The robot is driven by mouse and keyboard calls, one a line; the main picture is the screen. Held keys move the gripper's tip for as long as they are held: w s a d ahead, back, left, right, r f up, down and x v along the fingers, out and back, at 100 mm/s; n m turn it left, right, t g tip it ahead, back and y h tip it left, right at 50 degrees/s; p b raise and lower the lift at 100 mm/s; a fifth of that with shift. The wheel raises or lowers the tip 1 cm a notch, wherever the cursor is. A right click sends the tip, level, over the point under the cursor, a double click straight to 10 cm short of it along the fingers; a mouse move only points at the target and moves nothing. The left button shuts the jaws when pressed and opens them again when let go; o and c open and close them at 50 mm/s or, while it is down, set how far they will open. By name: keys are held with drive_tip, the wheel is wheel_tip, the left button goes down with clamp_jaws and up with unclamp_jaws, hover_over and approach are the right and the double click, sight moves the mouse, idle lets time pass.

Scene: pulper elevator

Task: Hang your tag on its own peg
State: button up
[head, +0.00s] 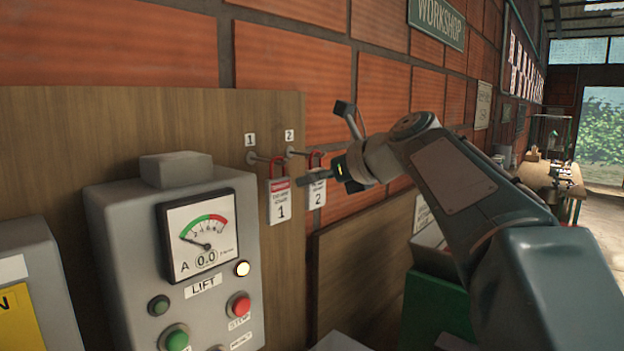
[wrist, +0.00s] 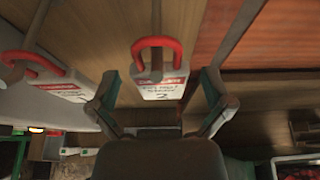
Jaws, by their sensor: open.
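Tag 2 (head: 317,200), a white and red padlock-shaped tag with a red shackle, hangs at peg 2 (head: 294,152) on the wooden board. In the wrist view tag 2 (wrist: 160,88) is upright in the middle, with the peg (wrist: 157,22) running into its red loop. Tag 1 (head: 279,208) hangs at peg 1 (head: 257,158) to its left and also shows in the wrist view (wrist: 45,82). My gripper (head: 328,147) is open beside tag 2. In the wrist view its fingers (wrist: 160,92) stand apart on either side of tag 2, with visible gaps.
A grey lift control box (head: 180,250) with a dial and buttons stands left of the tags. A brick wall (head: 285,70) rises behind the board (head: 60,130). A green bin (head: 437,305) sits low under my arm. The floor at far right is open.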

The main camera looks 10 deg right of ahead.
drive_tip(key=v, duration=1.2)
drive_tip(key=s+a+f+n+g+h, duration=0.1)
drive_tip(key=s+f+n+h, duration=0.1)
drive_tip(key=s+f+n, duration=0.4)
drive_tip(key=s+a+f+n+g+h, duration=0.2)
drive_tip(key=s+f+n, duration=0.5)
drive_tip(key=f+n, duration=0.6)
drive_tip(key=s+a+f+n+g+h, duration=0.2)
drive_tip(key=s+f+n, duration=0.5)
drive_tip(key=f, duration=0.9)
drive_tip(key=n+h, duration=0.1)
drive_tip(key=n, duration=0.1)
drive_tip(key=shift+a+f+n+h, duration=0.2)
drive_tip(key=shift+f+n+h, duration=0.05)
drive_tip(key=shift+n+h, duration=0.15)
drive_tip(key=shift+a, duration=0.15)
